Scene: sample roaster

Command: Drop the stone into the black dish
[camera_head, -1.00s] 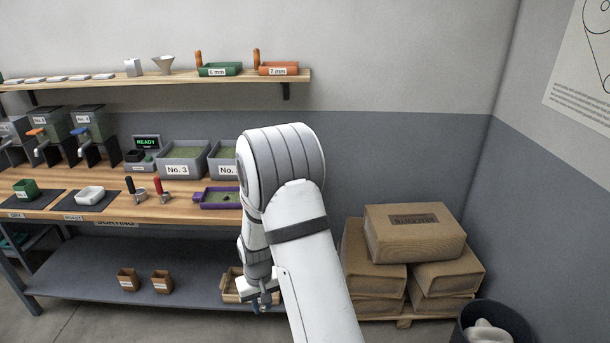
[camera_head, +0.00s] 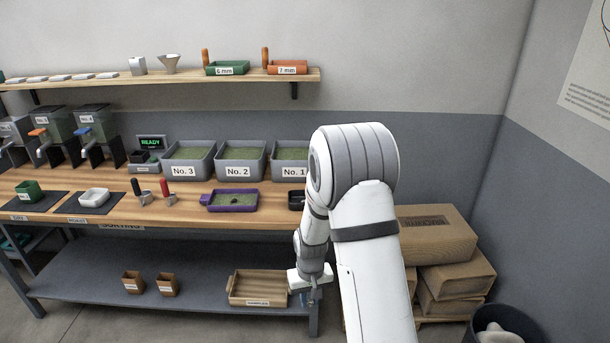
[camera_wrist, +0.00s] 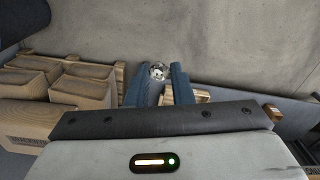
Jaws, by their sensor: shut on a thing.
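My gripper (camera_head: 314,293) hangs low in the head view, at the right end of the lower shelf, below the worktop. In the wrist view, my gripper (camera_wrist: 157,80) has its blue fingers shut on a small speckled, pale-grey stone (camera_wrist: 157,71) at the tips. The stone cannot be made out in the head view. The black dish (camera_head: 296,200) sits on the worktop, right of the purple tray, partly hidden behind my arm. My gripper is below it and slightly to its right.
The purple tray (camera_head: 232,200) holds green beans and a dark spot. Bins No. 3, No. 2 and No. 1 (camera_head: 291,171) stand behind. A wooden tray (camera_head: 258,290) lies on the lower shelf beside my gripper.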

